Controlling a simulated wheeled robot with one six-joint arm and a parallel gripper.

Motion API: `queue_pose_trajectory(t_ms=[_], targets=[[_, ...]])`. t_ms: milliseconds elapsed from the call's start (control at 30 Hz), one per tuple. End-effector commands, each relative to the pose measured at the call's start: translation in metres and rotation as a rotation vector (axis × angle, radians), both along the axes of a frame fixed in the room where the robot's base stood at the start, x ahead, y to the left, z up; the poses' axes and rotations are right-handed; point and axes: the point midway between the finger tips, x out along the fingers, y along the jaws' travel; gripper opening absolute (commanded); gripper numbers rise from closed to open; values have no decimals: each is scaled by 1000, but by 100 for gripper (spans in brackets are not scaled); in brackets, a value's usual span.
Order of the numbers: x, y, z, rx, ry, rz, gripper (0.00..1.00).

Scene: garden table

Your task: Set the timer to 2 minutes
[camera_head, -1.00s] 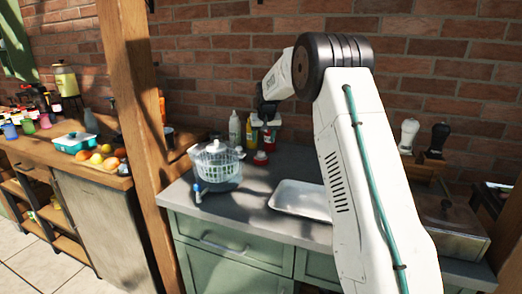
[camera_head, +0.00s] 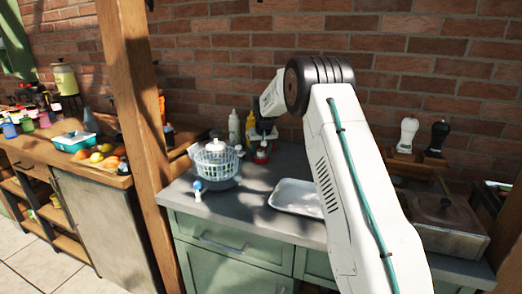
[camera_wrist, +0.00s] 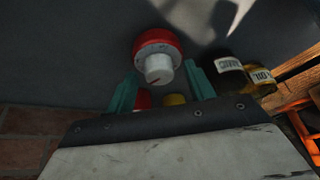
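The timer is a red round body with a white knob that has a red mark on it. In the head view the timer (camera_head: 262,154) stands on the grey counter, right of the salad spinner. In the wrist view the timer (camera_wrist: 157,43) is near the top centre, with its white knob (camera_wrist: 158,69) facing the camera. My gripper (camera_wrist: 160,77) is open, with one teal finger to each side of the knob in the picture. I cannot tell whether either finger touches it. In the head view my gripper (camera_head: 262,134) is just above the timer, and its fingers are hard to make out.
A salad spinner (camera_head: 215,165) stands to the left. A white bottle (camera_head: 234,127) and a yellow bottle (camera_head: 250,128) stand behind, close to my gripper. A white tray (camera_head: 295,197) lies to the right front. Bare counter (camera_head: 240,205) shows in front.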

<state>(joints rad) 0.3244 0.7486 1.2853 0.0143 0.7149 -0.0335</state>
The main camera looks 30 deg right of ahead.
Motion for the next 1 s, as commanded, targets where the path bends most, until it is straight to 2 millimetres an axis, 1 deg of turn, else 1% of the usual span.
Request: queue_pose_trajectory(t_ms=[33,133,167,267,500,733,767,800,833,1000], targets=[[0,0,0,0,0,0,40],[0,0,0,0,0,0,13],[0,0,0,0,0,0,10],[0,0,0,0,0,-2,10],[0,1,0,-1,0,-73,10],[0,1,0,0,0,-76,10],[0,1,0,0,0,-76,36],[0,1,0,0,0,-76,47],[0,1,0,0,0,-76,54],[0,1,0,0,0,-76,54]])
